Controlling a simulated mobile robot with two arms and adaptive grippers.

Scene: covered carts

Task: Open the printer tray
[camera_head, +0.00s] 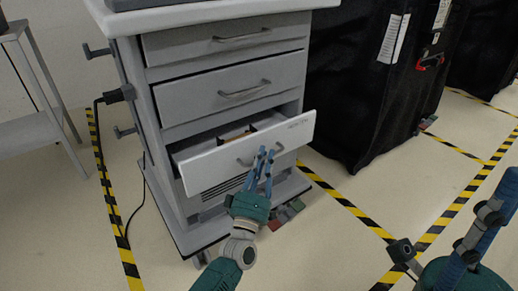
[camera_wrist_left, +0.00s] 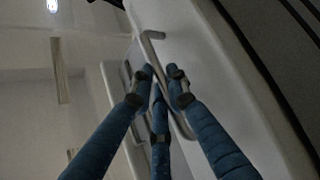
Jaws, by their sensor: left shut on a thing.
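The grey cabinet has three drawers, and its lowest drawer (camera_head: 215,165), the tray, stands partly pulled out. A small dark and brown object (camera_head: 237,133) shows inside it. My left gripper (camera_head: 266,155) is at the front of this drawer, shut on its bar handle (camera_head: 245,162). In the left wrist view the blue fingers (camera_wrist_left: 162,78) close around the handle (camera_wrist_left: 151,36) beside the pale drawer front. The fingers hide part of the handle. My right gripper (camera_head: 470,245) is at the lower right edge, away from the cabinet and partly cut off.
The upper drawers (camera_head: 228,87) are shut. A black covered cart (camera_head: 370,105) stands right of the cabinet. A grey table (camera_head: 30,130) is at the left, and a cable (camera_head: 125,215) runs down to the floor. Yellow-black tape (camera_head: 345,205) marks open floor in front.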

